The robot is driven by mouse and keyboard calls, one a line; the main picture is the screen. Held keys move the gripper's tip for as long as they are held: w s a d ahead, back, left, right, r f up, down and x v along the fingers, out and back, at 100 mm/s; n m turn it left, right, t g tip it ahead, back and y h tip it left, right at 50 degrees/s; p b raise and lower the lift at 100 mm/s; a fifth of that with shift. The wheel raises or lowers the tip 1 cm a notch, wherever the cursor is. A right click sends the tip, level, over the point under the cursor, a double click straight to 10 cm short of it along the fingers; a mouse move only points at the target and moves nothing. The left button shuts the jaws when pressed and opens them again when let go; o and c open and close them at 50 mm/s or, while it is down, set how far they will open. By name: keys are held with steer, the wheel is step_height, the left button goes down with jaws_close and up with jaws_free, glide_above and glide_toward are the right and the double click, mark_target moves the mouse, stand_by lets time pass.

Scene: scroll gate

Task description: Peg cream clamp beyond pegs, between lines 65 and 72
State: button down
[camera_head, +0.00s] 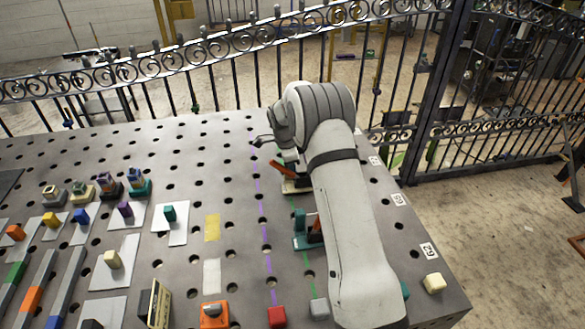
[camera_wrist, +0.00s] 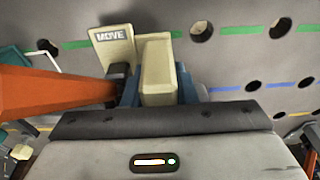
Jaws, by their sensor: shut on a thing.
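The cream clamp (camera_head: 297,186) is partly hidden under the end of my arm in the head view; its cream base and an orange handle (camera_head: 282,168) show. In the wrist view its cream upright block (camera_wrist: 158,68) stands between the bluish fingers of my gripper (camera_wrist: 158,90), which is shut on it. A cream plate marked MOVE (camera_wrist: 112,46) is beside the block, and the orange handle reaches out left. The purple dashed line (camera_head: 259,201) runs left of the clamp in the head view; the green dashed line (camera_head: 308,263) runs nearer my arm. I cannot tell whether the base touches the table.
A teal clamp (camera_head: 301,242) with an orange handle stands close left of my forearm. Small blocks and clamps fill the left of the perforated table (camera_head: 205,133). A red block (camera_head: 277,316) and a grey block (camera_head: 319,308) are at the front. Iron railings (camera_head: 233,83) stand behind.

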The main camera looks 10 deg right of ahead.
steer(key=shift+f+b, duration=0.6)
steer(key=shift+f, duration=0.1)
steer(key=c, duration=1.3)
jaws_free()
steer(key=shift+o, duration=1.1)
steer(key=shift+s+f, duration=0.1)
